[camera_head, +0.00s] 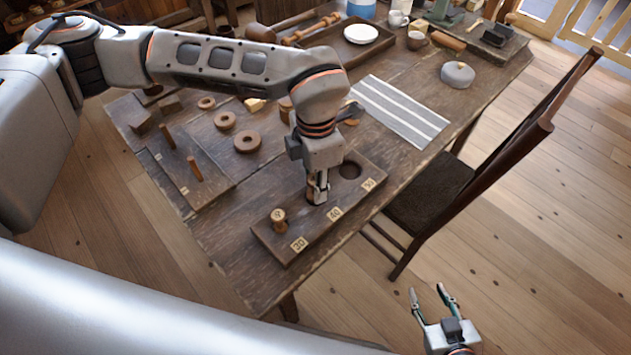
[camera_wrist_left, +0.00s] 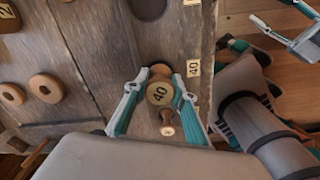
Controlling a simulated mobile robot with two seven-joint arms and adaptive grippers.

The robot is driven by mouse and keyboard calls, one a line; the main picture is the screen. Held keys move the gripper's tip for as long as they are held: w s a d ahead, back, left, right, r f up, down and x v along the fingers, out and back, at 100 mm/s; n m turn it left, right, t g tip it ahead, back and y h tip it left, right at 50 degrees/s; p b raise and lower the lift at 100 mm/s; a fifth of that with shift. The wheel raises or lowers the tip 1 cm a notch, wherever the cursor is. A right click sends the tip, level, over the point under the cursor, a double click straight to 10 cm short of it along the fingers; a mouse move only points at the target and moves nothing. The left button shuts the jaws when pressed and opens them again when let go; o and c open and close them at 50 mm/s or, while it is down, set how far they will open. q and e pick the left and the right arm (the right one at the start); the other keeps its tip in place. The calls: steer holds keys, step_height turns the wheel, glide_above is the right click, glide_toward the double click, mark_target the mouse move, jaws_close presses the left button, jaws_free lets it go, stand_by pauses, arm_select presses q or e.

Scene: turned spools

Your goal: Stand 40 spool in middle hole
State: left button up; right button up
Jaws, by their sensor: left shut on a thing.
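The 40 spool (camera_wrist_left: 160,93) is pale wood with "40" on its top. My left gripper (camera_head: 317,188) is shut on it, one finger on each side; the gripper also shows in the left wrist view (camera_wrist_left: 162,88). The spool is at the middle hole of the dark wooden board (camera_head: 302,238), by the 40 tag (camera_head: 334,213). The hole is hidden, so I cannot tell how deep the spool sits. Another spool (camera_head: 278,220) stands upright at the 30 end. The hole (camera_head: 350,170) near the 50 tag is empty. My right gripper (camera_head: 434,303) is open and empty, off the table.
Wooden rings (camera_head: 248,142) and a board with two pegs (camera_head: 190,180) lie to the left. A striped cloth (camera_head: 400,110) lies behind right. A tray with a white plate (camera_head: 361,34) stands at the back. A chair (camera_head: 480,165) is against the right side.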

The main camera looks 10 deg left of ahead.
stand_by(0.3)
arm_select(q)
steer(key=shift+f, duration=0.25)
steer(key=shift+f, duration=0.35)
stand_by(0.7)
steer(key=shift+f, duration=0.35)
steer(key=o, duration=1)
